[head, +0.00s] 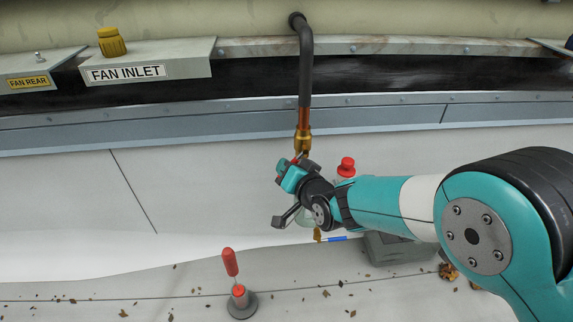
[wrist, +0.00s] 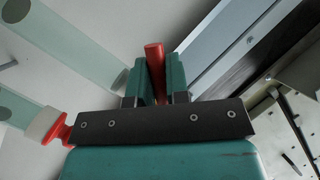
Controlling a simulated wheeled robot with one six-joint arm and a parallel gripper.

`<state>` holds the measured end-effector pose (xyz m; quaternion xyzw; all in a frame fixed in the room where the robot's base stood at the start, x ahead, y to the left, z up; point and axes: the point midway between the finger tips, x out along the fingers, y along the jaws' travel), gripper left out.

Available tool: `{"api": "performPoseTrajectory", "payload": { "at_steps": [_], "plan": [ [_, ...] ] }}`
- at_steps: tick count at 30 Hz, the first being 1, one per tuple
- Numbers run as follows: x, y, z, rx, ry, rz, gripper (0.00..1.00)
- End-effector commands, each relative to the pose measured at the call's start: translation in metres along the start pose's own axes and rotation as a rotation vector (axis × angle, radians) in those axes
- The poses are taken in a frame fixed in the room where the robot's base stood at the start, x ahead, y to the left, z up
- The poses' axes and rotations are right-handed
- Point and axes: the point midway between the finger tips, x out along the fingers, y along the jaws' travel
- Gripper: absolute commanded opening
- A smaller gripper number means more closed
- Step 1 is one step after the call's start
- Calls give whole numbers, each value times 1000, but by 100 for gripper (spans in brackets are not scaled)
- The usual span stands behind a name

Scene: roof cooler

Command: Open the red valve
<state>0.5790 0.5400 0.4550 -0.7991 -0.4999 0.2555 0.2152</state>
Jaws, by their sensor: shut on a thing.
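In the wrist view, a red handle (wrist: 154,58) stands between the two teal fingers of my gripper (wrist: 155,82), which are shut on it. In the head view, my gripper (head: 292,172) is just below a brass fitting (head: 303,138) at the lower end of a black hose. Only small bits of red show at the fingers there. The valve's body is mostly hidden behind my gripper and wrist, so I cannot tell how far the handle is turned.
A red knob (head: 346,167) shows just behind my arm. A blue-handled part (head: 332,239) is below my wrist, by a grey box (head: 400,248). A red upright handle (head: 230,262) stands on the floor at lower left.

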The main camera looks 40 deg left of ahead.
Motion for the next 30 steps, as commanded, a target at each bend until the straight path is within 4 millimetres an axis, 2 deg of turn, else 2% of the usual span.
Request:
{"api": "performPoseTrajectory", "payload": {
  "at_steps": [14,15,17,18,26,30],
  "plan": [
    [0,2,-1,-12,-1,6,0],
    [0,2,-1,-12,0,6,22],
    [0,2,-1,-12,-1,6,36],
    [0,2,-1,-12,-1,6,40],
    [0,1,0,0,1,1,40],
    [1,-3,1,76,19,-32,40]
  ]
}}
